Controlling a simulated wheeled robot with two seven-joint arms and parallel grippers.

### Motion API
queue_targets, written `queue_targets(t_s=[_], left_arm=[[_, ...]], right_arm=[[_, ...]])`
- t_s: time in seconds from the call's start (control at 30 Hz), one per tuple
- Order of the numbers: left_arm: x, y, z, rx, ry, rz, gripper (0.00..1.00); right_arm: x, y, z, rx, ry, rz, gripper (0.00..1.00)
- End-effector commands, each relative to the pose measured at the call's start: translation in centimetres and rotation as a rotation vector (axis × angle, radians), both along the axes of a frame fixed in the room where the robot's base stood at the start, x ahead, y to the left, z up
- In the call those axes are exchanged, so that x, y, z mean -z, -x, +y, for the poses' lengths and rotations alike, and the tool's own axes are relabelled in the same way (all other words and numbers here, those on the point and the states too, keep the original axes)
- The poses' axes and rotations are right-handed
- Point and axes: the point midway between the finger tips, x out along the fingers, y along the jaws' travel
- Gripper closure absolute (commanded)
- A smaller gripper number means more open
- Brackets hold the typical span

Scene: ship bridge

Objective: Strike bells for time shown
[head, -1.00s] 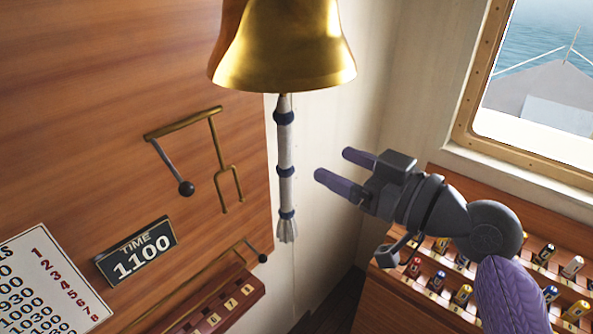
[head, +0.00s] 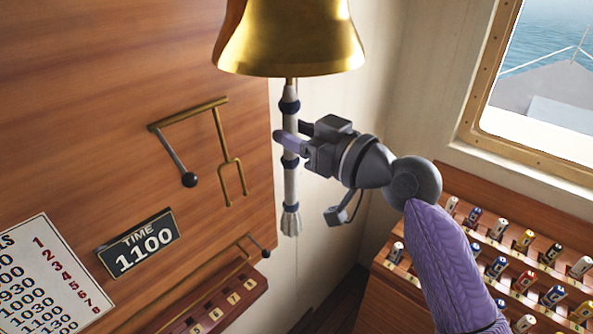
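The brass bell (head: 290,38) hangs at the top centre, its top cut off. A pale rope (head: 290,185) with dark blue bands hangs below it, frayed at the lower end. My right gripper (head: 294,136) is at the rope's upper part. One purple finger crosses in front of the rope and the other lies behind it. Whether they press on it cannot be told. The time sign (head: 140,243) reads 1100. A white bells chart (head: 48,280) with times and red numbers 1 to 8 is partly in view. My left gripper is out of view.
A brass bracket with a black-knobbed lever (head: 189,179) is on the wooden wall. A numbered wooden strip (head: 222,306) sits below. A rack with several coloured-topped pegs (head: 525,240) stands at the right under the window (head: 545,90).

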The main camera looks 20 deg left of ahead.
Motion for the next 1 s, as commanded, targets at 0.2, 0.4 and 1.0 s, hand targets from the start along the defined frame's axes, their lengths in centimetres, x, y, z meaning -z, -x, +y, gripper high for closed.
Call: queue_targets(t_s=[0.2,0.4,1.0], left_arm=[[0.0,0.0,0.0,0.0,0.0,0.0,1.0],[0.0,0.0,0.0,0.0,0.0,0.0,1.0],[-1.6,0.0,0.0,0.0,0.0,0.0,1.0]], right_arm=[[0.0,0.0,0.0,0.0,0.0,0.0,1.0],[0.0,0.0,0.0,0.0,0.0,0.0,1.0],[0.2,3.3,1.2,0.003,0.001,-0.005,1.0]])
